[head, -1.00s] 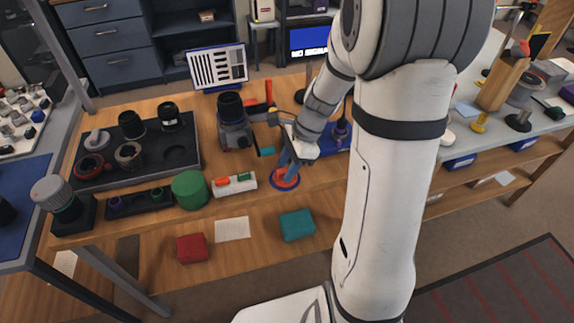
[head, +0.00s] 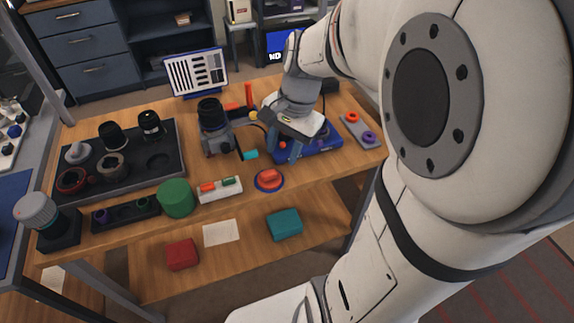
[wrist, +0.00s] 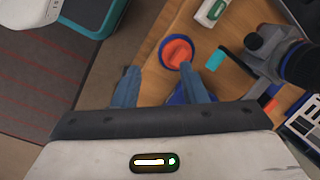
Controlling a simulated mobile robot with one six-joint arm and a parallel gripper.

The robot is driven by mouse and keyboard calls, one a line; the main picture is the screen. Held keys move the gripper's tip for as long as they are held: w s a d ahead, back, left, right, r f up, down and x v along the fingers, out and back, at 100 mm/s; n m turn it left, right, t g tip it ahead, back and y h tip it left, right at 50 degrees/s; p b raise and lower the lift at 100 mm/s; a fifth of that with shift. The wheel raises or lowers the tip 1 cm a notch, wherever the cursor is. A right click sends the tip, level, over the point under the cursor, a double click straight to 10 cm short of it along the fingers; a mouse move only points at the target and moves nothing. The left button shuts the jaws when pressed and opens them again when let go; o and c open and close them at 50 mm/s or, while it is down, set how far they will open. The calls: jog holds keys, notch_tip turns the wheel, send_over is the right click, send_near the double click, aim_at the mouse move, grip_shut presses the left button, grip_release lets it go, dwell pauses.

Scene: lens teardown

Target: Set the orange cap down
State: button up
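The orange cap (head: 269,176) lies on a round blue pad (head: 258,186) near the front edge of the wooden table. In the wrist view the cap (wrist: 177,52) and the blue rim around it show beyond my fingers. My gripper (head: 284,151) is open and empty, behind and slightly right of the cap in the head view, apart from it. In the wrist view my gripper's two blue fingers (wrist: 160,72) are spread with nothing held between them.
A camera body with a lens (head: 215,135) stands left of my gripper. A blue tray (head: 318,146) lies beside and behind my fingers. A white holder with orange and green pieces (head: 219,190) and a green cylinder (head: 175,198) stand left of the pad.

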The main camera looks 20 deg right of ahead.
jog(key=s+a+n+t+h, duration=0.1)
jog(key=s+n+t+h, duration=0.1)
jog(key=s+n, duration=0.5)
jog(key=n, duration=0.3)
jog(key=shift+s+a+r, duration=0.15)
jog(key=shift+s+a, duration=0.15)
jog(key=shift+a, duration=0.1)
jog(key=p+v, duration=0.2)
jog(key=v, duration=0.1)
jog(key=p+v, duration=0.1)
jog(key=p, duration=0.1)
jog(key=shift+w+r, duration=0.25)
